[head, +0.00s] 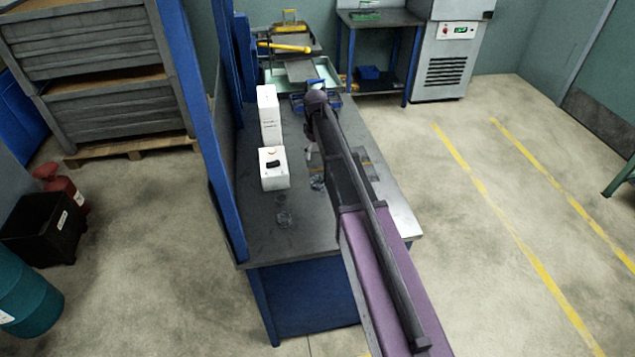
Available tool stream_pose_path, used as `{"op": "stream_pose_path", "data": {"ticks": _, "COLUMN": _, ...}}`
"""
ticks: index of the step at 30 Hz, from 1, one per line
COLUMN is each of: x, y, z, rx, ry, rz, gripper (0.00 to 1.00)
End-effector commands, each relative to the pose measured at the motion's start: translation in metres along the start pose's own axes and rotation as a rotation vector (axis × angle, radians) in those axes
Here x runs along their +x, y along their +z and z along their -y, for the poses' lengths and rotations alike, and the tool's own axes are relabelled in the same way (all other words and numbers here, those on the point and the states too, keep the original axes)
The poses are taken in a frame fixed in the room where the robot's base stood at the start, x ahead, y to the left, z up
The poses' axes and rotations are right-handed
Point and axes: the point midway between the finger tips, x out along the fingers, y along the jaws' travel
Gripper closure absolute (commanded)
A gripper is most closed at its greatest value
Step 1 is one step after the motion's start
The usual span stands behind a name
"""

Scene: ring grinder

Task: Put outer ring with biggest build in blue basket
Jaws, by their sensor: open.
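A metal ring (284,218) lies on the near part of the grey workbench (250,232). Another ring-like metal part (317,182) lies farther back, beside my arm. Both are small, and I cannot tell which has the biggest build. A blue basket (298,104) stands toward the back of the bench, partly hidden behind my arm. My gripper (312,157) hangs over the middle of the bench, mostly hidden by my arm. It is open, and I see nothing held in it.
Yellow-handled equipment (285,47) stands behind. The floor at right is clear.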

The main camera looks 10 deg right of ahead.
Motion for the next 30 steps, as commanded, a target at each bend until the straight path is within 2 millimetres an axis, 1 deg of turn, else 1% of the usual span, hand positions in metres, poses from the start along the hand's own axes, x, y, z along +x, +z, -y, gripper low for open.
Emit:
{"op": "stream_pose_path", "data": {"ticks": 8, "x": 0.007, "y": 0.000, "z": 0.000, "rx": 0.000, "ry": 0.000, "rz": 0.000, "gripper": 0.00}}
{"op": "stream_pose_path", "data": {"ticks": 30, "x": 0.064, "y": -0.001, "z": 0.001, "rx": -0.001, "ry": 0.000, "rz": 0.000, "gripper": 0.00}}
